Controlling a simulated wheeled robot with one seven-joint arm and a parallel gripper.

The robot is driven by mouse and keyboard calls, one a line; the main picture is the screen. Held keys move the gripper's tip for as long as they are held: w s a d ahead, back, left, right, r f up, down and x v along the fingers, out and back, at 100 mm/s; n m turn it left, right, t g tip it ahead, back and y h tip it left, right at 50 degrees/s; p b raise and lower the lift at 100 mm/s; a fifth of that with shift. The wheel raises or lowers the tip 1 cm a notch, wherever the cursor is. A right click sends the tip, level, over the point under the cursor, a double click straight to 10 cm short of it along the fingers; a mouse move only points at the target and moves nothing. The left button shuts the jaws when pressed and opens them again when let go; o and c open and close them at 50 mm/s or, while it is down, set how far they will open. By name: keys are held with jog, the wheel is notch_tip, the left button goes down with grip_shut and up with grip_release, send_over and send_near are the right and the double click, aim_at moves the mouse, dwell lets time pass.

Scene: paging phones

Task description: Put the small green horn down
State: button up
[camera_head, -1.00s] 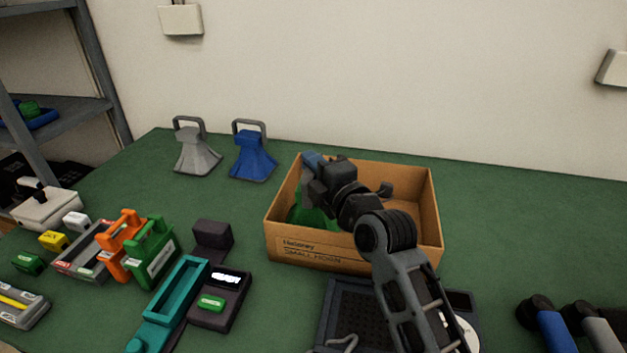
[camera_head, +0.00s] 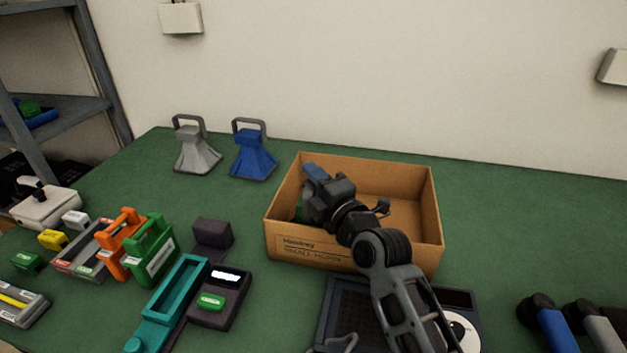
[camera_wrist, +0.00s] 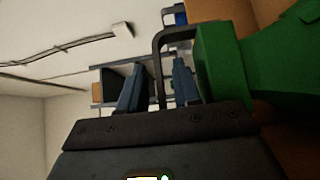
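The small green horn (camera_head: 298,208) is inside the cardboard box (camera_head: 320,255), at its left side, mostly hidden behind my gripper in the head view. In the wrist view the green horn body (camera_wrist: 225,65) fills the right side, with its dark grey loop handle (camera_wrist: 159,70) to its left. My gripper (camera_wrist: 158,85) has its two blue fingers apart, one on each side of a bar of the handle, with gaps showing. In the head view my gripper (camera_head: 312,172) is low in the box, fingers pointing to the upper left.
A grey horn (camera_head: 197,157) and a blue horn (camera_head: 252,157) stand behind the box to the left. An orange and a green holder (camera_head: 152,250) and a teal tray (camera_head: 170,305) lie to the left. A dark device is in front. The green tabletop right of the box is clear.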

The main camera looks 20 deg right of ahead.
jog(key=shift+r, duration=0.15)
jog(key=s, duration=0.4)
jog(key=s+b, duration=0.1)
jog(key=s, duration=0.3)
jog(key=s+d, duration=0.1)
jog(key=s, duration=0.3)
jog(key=shift+d+b, duration=0.1)
jog(key=shift+b, duration=0.25)
